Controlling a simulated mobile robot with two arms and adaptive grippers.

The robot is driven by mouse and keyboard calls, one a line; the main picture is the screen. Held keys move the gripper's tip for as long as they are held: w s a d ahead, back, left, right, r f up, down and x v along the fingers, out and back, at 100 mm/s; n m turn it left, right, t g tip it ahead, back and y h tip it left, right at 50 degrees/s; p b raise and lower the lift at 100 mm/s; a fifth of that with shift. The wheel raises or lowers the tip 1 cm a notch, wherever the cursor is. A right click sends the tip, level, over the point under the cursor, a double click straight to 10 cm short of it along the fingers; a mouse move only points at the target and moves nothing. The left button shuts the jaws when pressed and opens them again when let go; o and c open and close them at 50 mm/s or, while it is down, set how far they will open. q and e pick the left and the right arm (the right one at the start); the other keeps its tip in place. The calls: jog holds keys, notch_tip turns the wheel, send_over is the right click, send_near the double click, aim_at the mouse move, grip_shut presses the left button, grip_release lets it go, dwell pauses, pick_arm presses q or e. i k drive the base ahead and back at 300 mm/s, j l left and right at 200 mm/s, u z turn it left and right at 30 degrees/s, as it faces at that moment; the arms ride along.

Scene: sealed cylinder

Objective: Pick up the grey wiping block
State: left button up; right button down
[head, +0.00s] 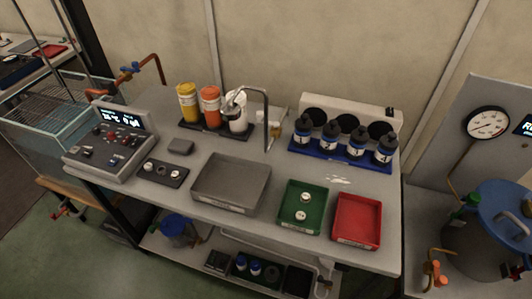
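Nothing covers the block. Neither of my grippers shows in the head view.
A grey tray (231,184), green tray (304,206) and red tray (357,221) line the bench front. Yellow, orange and white bottles (210,106) stand behind the block, beside a tall tap (267,118).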

aim_at(177, 145)
jog(key=j+z, duration=0.4)
jog(key=j, duration=1.4)
jog(key=i, duration=0.05)
